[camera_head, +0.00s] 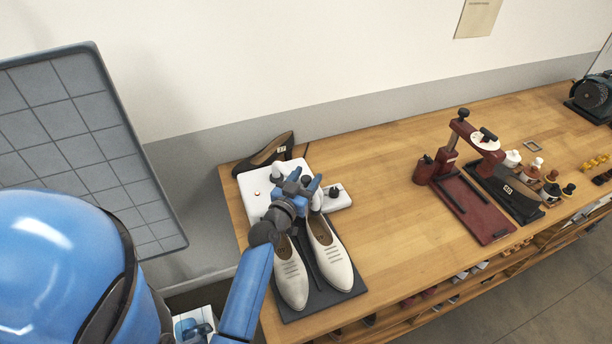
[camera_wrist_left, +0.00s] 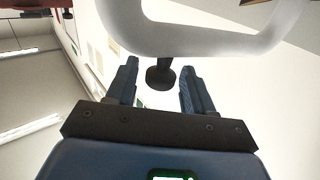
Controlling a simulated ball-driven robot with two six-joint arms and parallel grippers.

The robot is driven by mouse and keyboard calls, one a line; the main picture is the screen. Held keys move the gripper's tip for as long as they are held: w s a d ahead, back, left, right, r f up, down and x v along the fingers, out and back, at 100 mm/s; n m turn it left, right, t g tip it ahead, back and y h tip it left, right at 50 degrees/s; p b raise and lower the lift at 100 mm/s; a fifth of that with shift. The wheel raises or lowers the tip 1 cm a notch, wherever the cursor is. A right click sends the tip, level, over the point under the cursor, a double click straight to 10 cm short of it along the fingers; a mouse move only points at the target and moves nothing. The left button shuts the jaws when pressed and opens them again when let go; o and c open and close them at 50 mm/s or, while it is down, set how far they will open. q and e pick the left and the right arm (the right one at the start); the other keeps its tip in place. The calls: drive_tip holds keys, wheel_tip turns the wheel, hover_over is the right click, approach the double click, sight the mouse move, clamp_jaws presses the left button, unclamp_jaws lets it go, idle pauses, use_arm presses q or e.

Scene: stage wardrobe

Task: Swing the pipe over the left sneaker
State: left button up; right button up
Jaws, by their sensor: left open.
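Two white low-cut shoes stand side by side on a dark mat (camera_head: 345,294), the left shoe (camera_head: 290,278) and the right shoe (camera_head: 331,258). A white device (camera_head: 256,184) stands behind their heels. Its white pipe (camera_head: 318,199) is partly hidden by my arm; in the left wrist view the curved pipe (camera_wrist_left: 215,42) crosses the top. A black knob (camera_wrist_left: 160,76) hangs under the pipe between my fingers. My left gripper (camera_head: 306,179) is open above the device; in the wrist view its fingers (camera_wrist_left: 158,78) stand apart on either side of the knob. My right gripper is not seen.
A dark shoe (camera_head: 264,153) stands at the back left of the wooden bench (camera_head: 390,235). The bench between mat and press is clear.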

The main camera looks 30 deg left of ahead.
use_arm(q)
drive_tip(key=shift+w, duration=0.15)
drive_tip(key=shift+c, duration=0.3)
clamp_jaws()
drive_tip(key=shift+f+b, duration=0.1)
drive_tip(key=shift+b, duration=0.35)
drive_tip(key=s+a+m+g+h+b, duration=0.4)
drive_tip(key=h+b, duration=0.7)
drive_tip(key=b, duration=0.7)
drive_tip(key=s+a+m, duration=0.2)
drive_tip(key=s+m, duration=0.1)
drive_tip(key=shift+a+r+m, duration=0.2)
drive_tip(key=shift+r+m, duration=0.05)
drive_tip(key=shift+m, duration=0.15)
drive_tip(key=shift+s, duration=0.1)
